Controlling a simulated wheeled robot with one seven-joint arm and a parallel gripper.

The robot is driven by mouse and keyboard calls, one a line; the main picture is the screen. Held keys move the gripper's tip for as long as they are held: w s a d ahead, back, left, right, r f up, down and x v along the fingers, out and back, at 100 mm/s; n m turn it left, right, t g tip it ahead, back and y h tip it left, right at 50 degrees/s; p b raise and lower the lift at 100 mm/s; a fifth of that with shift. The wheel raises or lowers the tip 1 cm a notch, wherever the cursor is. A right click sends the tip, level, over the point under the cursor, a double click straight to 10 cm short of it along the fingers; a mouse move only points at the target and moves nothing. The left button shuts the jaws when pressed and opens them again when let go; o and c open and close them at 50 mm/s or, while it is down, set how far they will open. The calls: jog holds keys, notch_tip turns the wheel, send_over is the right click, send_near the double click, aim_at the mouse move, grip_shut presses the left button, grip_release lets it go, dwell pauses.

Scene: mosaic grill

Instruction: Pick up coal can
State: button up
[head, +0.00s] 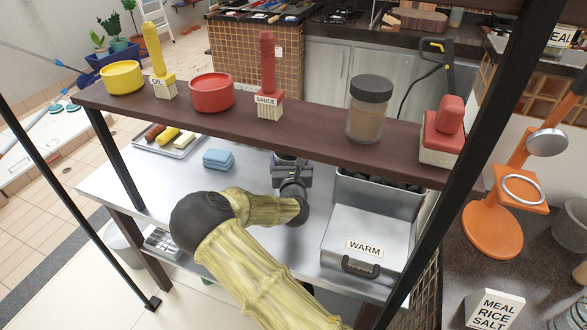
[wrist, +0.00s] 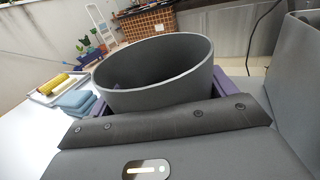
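A dark grey round can (wrist: 155,98) with an open top, which looks like the coal can, stands close in front of my gripper in the wrist view. Purple finger parts show at its left and right sides, so my gripper is around it. I cannot tell whether the fingers press on it. In the head view my gripper (head: 291,172) is over the steel counter below the shelf, and the can is mostly hidden behind it. The can's contents are not visible.
The brown shelf (head: 310,122) with bottles, bowls and a jar hangs over my arm. A steel box marked WARM (head: 345,225) and a bin of dark lumps (head: 380,186) are close on the right. A blue sponge stack (head: 218,159) and food tray (head: 172,150) lie left.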

jog(key=shift+r, duration=0.1)
jog(key=c, duration=0.6)
notch_tip(320, 180, up, 10)
dwell(0.5)
